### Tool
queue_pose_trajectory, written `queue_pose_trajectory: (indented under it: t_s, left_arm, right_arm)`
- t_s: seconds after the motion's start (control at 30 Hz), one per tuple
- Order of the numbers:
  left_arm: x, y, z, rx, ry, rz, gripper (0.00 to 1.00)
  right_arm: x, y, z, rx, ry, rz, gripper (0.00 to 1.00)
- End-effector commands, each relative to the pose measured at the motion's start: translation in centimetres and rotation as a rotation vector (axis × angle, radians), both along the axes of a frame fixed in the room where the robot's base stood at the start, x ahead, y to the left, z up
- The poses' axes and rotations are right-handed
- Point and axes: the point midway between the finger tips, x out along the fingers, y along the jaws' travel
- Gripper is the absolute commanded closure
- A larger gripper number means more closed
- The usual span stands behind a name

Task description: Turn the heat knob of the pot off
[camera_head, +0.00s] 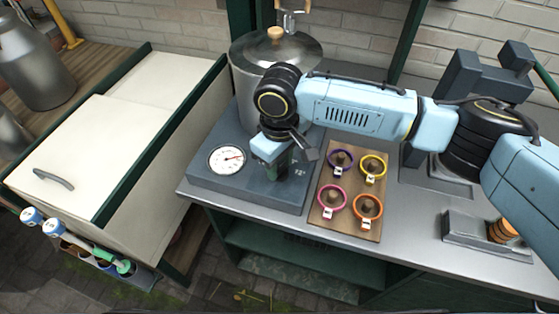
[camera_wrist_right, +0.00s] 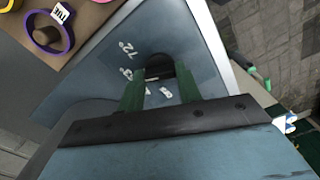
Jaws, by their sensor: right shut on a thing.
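The metal pot (camera_head: 250,85) with a wooden lid knob stands on a blue-grey heater base (camera_head: 215,182) with a white round dial (camera_head: 227,160). My right gripper (camera_head: 277,170) reaches down over the front right of this base. In the right wrist view its two green fingers (camera_wrist_right: 160,88) are shut on the dark heat knob (camera_wrist_right: 159,72) on the panel. White marks and "72" show around it. In the head view the gripper mostly hides the knob, and its exact turn cannot be told. My left gripper is not in view.
A wooden board (camera_head: 345,205) with several coloured rings on pegs lies right of the base. A grey holder (camera_head: 470,230) is farther right. A white-lidded chest (camera_head: 90,140) stands left. Milk cans (camera_head: 35,65) stand at the far left.

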Motion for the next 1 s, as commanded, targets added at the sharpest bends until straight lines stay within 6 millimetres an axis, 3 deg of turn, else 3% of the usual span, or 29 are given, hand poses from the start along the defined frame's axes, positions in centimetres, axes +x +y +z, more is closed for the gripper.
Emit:
queue_pose_trajectory:
  t_s: [0.37, 1.0]
  left_arm:
    - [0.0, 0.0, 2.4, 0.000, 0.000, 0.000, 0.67]
    - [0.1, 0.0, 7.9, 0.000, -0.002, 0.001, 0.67]
  right_arm:
    - [-0.1, 0.0, 0.3, 0.000, 0.004, 0.141, 0.88]
    - [0.0, 0.0, 0.3, 0.001, 0.003, 0.730, 0.88]
